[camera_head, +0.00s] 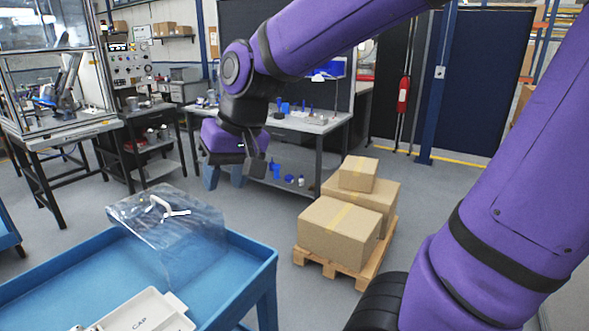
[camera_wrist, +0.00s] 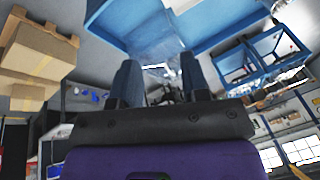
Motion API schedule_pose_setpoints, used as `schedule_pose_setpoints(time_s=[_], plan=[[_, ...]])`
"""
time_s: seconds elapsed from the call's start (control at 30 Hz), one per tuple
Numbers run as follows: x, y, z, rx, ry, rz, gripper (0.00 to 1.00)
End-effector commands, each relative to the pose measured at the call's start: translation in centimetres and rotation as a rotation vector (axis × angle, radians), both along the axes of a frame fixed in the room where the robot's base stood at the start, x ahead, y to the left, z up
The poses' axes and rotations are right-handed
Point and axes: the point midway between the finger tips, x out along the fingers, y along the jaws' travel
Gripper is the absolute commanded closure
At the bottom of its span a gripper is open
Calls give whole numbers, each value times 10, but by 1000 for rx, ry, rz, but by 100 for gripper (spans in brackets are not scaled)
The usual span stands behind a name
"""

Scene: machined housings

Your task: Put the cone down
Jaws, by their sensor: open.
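I cannot make out a cone in either view. My gripper (camera_head: 256,168) hangs in mid-air at the end of my purple arm, in front of the back workbench and beyond the blue table. In the wrist view, my gripper (camera_wrist: 158,70) shows two dark fingers set apart, with no held thing visible between them. The blue table (camera_head: 258,262) is at the lower left. On it are a clear, see-through cover (camera_head: 190,245) with a white part (camera_head: 168,208) at it, and a white tray (camera_head: 150,312) marked "CAP", cut off by the lower edge.
Cardboard boxes (camera_head: 338,232) stand on a wooden pallet (camera_head: 352,277) right of the blue table. The back workbench (camera_head: 318,126) carries small blue items. A glazed machine (camera_head: 58,85) stands at left. Grey floor is open between them.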

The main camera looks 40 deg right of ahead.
Motion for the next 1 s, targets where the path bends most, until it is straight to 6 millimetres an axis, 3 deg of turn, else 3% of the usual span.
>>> schedule_pose_setpoints(time_s=[0.2, 0.4, 0.6, 1.0], plan=[[-59, -33, 24, -104, -111, 39, 58], [-97, -50, 31, -199, -170, 60, 58], [-111, -55, 31, -240, -188, 66, 58], [-111, -55, 31, -240, -187, 67, 58]])
